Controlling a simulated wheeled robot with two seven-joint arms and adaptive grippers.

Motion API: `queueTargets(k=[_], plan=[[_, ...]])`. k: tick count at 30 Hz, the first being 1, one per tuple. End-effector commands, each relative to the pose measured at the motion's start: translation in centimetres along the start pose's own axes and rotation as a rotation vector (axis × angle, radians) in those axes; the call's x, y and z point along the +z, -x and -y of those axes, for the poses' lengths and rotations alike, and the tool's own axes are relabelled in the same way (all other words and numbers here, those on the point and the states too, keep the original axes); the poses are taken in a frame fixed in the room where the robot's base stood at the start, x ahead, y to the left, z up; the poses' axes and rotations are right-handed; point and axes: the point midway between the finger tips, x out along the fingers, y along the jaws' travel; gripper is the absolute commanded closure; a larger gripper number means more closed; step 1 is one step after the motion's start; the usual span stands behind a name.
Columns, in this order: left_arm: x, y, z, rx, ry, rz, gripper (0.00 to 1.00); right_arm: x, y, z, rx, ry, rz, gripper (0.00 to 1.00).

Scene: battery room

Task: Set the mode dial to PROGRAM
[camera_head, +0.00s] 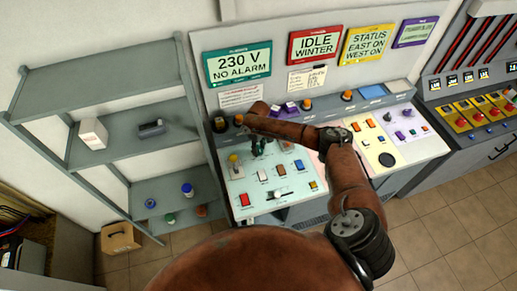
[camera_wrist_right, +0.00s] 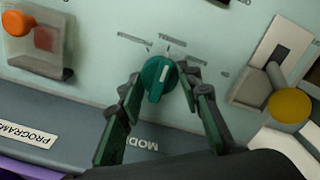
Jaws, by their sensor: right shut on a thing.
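The mode dial (camera_wrist_right: 158,80) is a round teal knob with a raised grip and a white pointer line, on a pale green panel (camera_wrist_right: 95,70). In the right wrist view its upside-down MODE label (camera_wrist_right: 143,143) lies below it. Small legends surround the dial, too blurred to read surely; the white line points up and slightly right there. My right gripper (camera_wrist_right: 160,82) has one finger on each side of the knob and is shut on it. In the head view my right gripper (camera_head: 258,147) is over the panel's upper left and hides the dial. My left gripper is not in view.
A PROGRAM label (camera_wrist_right: 28,134) is on the ledge. Display signs (camera_head: 238,64) hang above the console. A grey shelf (camera_head: 110,70) stands left; tiled floor lies right.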

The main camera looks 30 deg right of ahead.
Motion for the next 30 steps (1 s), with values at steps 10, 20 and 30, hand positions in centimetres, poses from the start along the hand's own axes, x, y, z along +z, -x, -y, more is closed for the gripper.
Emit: queueTargets(k=[10,20,30], plan=[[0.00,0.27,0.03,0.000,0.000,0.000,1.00,0.00,0.03,0.06,-0.001,0.152,0.001,0.92],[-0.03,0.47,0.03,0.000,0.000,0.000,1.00,0.01,0.00,0.09,-0.001,0.431,0.000,0.92],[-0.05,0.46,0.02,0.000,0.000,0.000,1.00,0.01,0.00,0.06,0.001,0.671,0.000,0.92]])
